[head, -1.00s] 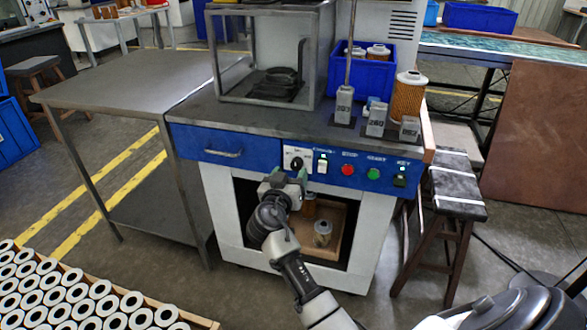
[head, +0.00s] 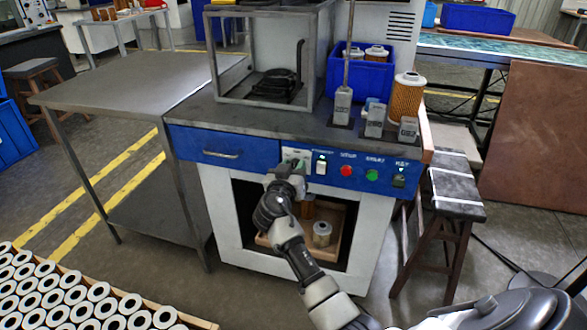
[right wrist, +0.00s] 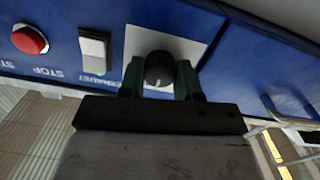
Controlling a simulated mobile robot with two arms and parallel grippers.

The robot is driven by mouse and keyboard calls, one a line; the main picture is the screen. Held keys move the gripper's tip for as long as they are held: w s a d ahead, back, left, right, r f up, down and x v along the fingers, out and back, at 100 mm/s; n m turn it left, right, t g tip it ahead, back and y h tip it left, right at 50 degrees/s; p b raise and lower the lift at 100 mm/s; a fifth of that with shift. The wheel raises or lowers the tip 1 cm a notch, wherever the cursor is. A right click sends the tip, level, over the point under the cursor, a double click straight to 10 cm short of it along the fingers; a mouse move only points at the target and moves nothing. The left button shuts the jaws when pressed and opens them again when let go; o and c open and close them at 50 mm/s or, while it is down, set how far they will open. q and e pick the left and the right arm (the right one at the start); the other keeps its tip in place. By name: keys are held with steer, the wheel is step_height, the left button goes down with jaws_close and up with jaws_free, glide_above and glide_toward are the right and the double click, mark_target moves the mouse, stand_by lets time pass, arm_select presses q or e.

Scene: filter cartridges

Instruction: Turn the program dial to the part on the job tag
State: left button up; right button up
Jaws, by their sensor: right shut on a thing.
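The program dial is a dark round knob (right wrist: 160,69) on a white plate (right wrist: 190,45) in the blue panel. In the right wrist view my right gripper (right wrist: 160,78) has one green-padded finger on each side of the knob and is shut on it. In the head view the right gripper (head: 290,170) covers most of the dial plate (head: 296,155). The plate's markings cannot be read. Grey tags or blocks with numbers (head: 374,122) stand on the bench top; their digits are too small to read surely. My left gripper is not in view.
Right of the dial are a white switch (head: 321,165), a red stop button (head: 346,170), a green button (head: 372,174) and a key switch (head: 399,180). A drawer handle (head: 222,154) is at the left. An open bay with a filter (head: 322,234) lies below.

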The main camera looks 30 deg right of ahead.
steer(key=shift+n, duration=0.4)
steer(key=n, duration=0.2)
steer(key=shift+n, duration=0.9)
steer(key=n+p, duration=0.2)
steer(key=n, duration=0.3)
steer(key=shift+n, duration=0.4)
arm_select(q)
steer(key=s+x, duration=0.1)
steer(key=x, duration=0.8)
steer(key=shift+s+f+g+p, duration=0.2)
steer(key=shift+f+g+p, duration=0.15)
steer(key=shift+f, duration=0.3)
arm_select(e)
steer(key=shift+f+n, duration=0.1)
steer(key=shift+n, duration=0.8)
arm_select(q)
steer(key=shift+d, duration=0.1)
arm_select(e)
steer(key=o, duration=0.9)
steer(key=shift+a, duration=0.1)
